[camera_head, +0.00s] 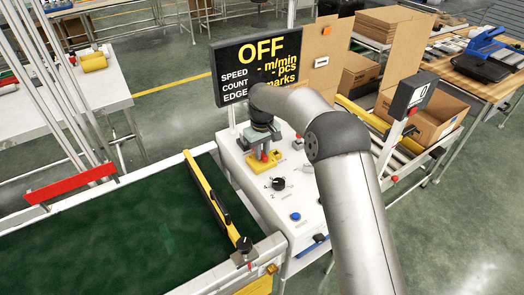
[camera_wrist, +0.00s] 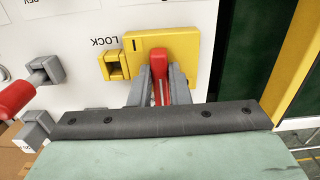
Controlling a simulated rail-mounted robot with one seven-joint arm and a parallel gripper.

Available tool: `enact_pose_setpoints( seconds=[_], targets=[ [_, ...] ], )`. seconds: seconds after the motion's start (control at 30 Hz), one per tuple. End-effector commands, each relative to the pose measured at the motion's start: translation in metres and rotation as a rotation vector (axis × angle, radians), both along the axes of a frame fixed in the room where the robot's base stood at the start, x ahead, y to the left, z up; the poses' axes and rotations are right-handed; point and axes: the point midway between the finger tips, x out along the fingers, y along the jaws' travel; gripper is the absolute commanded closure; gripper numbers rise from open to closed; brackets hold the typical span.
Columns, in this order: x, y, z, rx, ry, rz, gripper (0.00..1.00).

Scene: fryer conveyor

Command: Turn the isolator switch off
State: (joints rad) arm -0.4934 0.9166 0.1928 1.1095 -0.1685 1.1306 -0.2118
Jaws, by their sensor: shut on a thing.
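The isolator switch is a red handle (camera_wrist: 155,43) on a yellow plate (camera_wrist: 193,58) with a yellow lock tab (camera_wrist: 113,65) beside the word LOCK. My gripper (camera_wrist: 161,75) has its two grey fingers on either side of the red handle, shut on it. The handle's lower part lies between the fingers and is partly hidden. In the head view the yellow plate (camera_head: 262,167) sits on the white control panel, with my gripper (camera_head: 265,150) coming down over it. Which position the handle points to cannot be told clearly.
The black display (camera_head: 262,65) behind the panel reads OFF. A black rotary knob (camera_head: 278,184) and a blue button (camera_head: 295,216) are nearby on the panel. The green conveyor belt (camera_head: 110,245) runs at left. In the wrist view a red lever (camera_wrist: 14,97) stands at left.

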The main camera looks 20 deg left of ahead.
Motion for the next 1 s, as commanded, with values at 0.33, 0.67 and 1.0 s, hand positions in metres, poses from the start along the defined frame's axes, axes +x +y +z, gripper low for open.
enact_pose_setpoints(
  seconds=[0.33,0.67,1.0],
  targets=[
    [0.0,0.0,0.001,0.001,-0.002,0.001,0.62],
    [0.001,0.0,0.026,0.003,-0.005,0.0,0.62],
    [0.001,0.001,0.109,0.003,-0.005,0.001,0.62]
  ],
)
